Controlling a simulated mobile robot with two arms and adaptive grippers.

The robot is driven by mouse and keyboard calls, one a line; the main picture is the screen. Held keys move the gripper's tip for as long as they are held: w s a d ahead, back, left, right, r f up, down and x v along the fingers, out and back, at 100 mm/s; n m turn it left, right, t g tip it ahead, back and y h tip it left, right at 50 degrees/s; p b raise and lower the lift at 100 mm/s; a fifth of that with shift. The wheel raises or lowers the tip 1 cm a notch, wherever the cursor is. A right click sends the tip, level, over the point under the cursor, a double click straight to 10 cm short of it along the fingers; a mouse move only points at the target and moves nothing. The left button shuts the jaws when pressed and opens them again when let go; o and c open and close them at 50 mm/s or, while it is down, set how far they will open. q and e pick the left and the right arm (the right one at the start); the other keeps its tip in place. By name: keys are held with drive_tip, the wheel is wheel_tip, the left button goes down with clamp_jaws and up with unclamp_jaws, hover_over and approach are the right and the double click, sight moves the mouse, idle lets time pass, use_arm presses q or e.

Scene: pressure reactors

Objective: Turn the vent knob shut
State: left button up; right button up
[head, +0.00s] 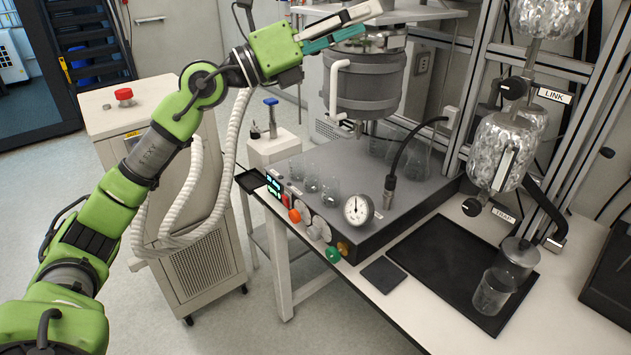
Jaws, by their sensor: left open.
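The vent knob cannot be told apart by label. My right gripper is not in view.
Glass beakers (330,192) stand on the base behind the knobs. A black hose (405,150) arches beside the gauge. A cabinet with a red button (124,96) stands left. The space before the knobs looks clear.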

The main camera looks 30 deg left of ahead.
use_arm(q)
drive_tip(key=s+a+f+n+t+y, duration=0.1)
drive_tip(key=a+f+n+y, duration=0.1)
drive_tip(key=f+n+y, duration=0.6)
drive_tip(key=s+a+f+n+t+y, duration=0.1)
drive_tip(key=a+f+n+y, duration=0.2)
drive_tip(key=f+n+y, duration=0.6)
drive_tip(key=shift+s+a+f+n, duration=0.25)
drive_tip(key=shift+a+f+n, duration=0.05)
drive_tip(key=shift+f+n, duration=6.65)
drive_tip(key=shift+f, duration=0.2)
